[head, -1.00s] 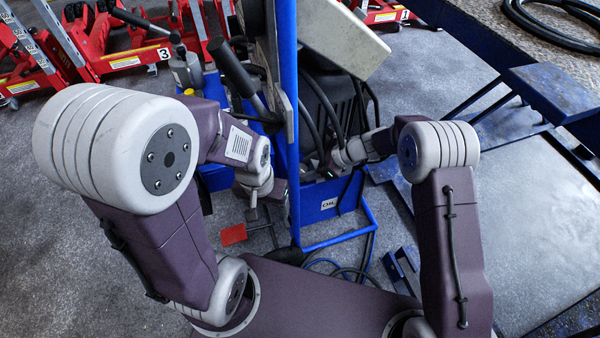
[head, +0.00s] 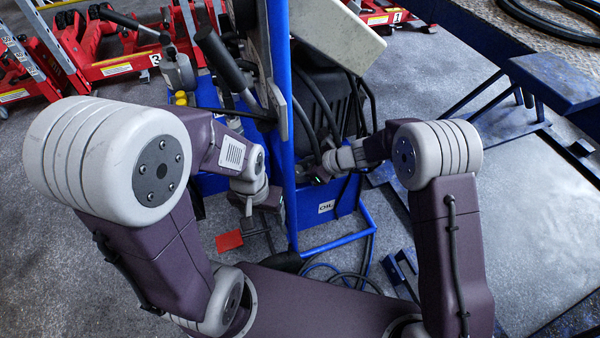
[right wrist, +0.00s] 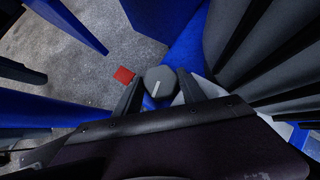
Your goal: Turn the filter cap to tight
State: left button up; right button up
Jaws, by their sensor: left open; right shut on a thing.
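The filter cap (right wrist: 161,81) is a dark grey many-sided knob with a short white line on its face, seen in the right wrist view. The fingers of my right gripper (right wrist: 161,92) stand on either side of it, and the gripper is shut on the cap. The white line runs nearly upright in that view, leaning slightly. In the head view my right gripper (head: 318,172) is small and partly hidden behind the blue frame and hoses. My left gripper (head: 272,205) is open, left of the blue post, above the floor. Its fingertips are hard to make out.
A blue upright post (head: 282,130) stands between my two grippers. A blue box with a white label (head: 327,207) sits below the right one. A red plate (head: 229,241) is low on the left. Black hoses (head: 352,105) hang close by. Red jacks (head: 110,55) stand behind.

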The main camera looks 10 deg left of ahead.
jog(key=m+t+b, duration=0.1)
jog(key=b, duration=0.1)
jog(key=m+t+h+b, duration=0.1)
jog(key=b, duration=0.1)
jog(key=m+t+b, duration=0.1)
jog(key=m+b, duration=0.1)
jog(key=shift+s+a+f, duration=0.15)
jog(key=shift+s+f, duration=0.1)
jog(key=shift+f, duration=0.05)
jog(key=shift+r+m+t+h+b, duration=0.25)
jog(key=shift+m+t+h+b, duration=0.25)
jog(key=shift+m+b, duration=0.4)
jog(key=o, duration=1.1)
jog(key=shift+r, duration=0.1)
jog(key=p+v, duration=0.3)
jog(key=v, duration=0.6)
jog(key=shift+p, duration=0.3)
